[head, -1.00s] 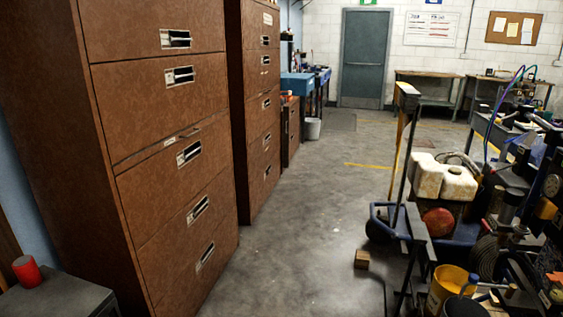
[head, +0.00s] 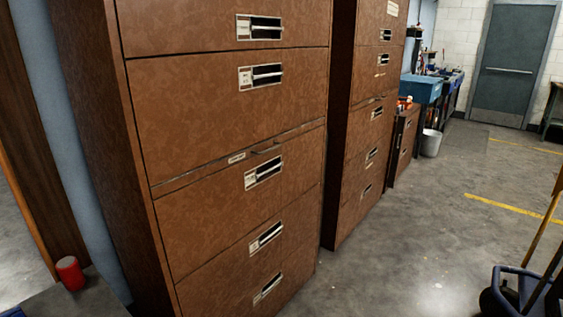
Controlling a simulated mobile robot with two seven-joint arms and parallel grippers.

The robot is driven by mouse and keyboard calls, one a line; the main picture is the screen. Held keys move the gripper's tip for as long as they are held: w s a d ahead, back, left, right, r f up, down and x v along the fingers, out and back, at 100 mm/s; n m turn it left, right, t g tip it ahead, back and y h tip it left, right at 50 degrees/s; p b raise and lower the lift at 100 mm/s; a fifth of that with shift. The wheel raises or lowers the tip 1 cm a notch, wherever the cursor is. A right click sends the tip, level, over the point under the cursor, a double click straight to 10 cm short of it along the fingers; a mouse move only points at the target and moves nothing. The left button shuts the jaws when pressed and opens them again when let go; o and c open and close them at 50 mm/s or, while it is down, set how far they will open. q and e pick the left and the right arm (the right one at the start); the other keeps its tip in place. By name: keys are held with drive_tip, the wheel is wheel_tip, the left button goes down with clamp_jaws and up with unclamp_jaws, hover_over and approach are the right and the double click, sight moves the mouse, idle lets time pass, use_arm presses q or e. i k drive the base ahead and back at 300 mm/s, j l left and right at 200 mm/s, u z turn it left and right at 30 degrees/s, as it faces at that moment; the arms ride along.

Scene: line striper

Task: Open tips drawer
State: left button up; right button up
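A tall brown filing cabinet (head: 225,110) stands close on the left of the head view. Its wide drawers have recessed metal handles with label holders. Between them runs a thin, shallow drawer (head: 207,171) with a small pale label (head: 237,157) and a small dark pull (head: 267,148). The label is too small to read, so I cannot tell whether this is the tips drawer. All visible drawers of this cabinet look shut. A second brown cabinet (head: 374,120) stands behind it, with a similar thin drawer; its drawers look shut too. Neither of my grippers is in view.
A red can (head: 70,273) stands on a low grey surface (head: 95,299) at the lower left. Concrete floor (head: 410,240) lies clear in front of the cabinets. A blue wheeled cart (head: 515,292) is at the lower right. A white bucket (head: 431,144) and grey door (head: 515,65) are farther back.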

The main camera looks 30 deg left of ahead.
sight(197, 221)
drive_tip(key=i+l+u, duration=0.1)
drive_tip(key=i+u, duration=0.2)
drive_tip(key=i, duration=0.2)
drive_tip(key=i+l+u, duration=0.25)
drive_tip(key=i, duration=0.25)
drive_tip(key=i+l+u, duration=0.25)
drive_tip(key=i+u, duration=0.2)
drive_tip(key=i+l+u, duration=0.65)
drive_tip(key=l+u, duration=0.25)
drive_tip(key=j, duration=0.1)
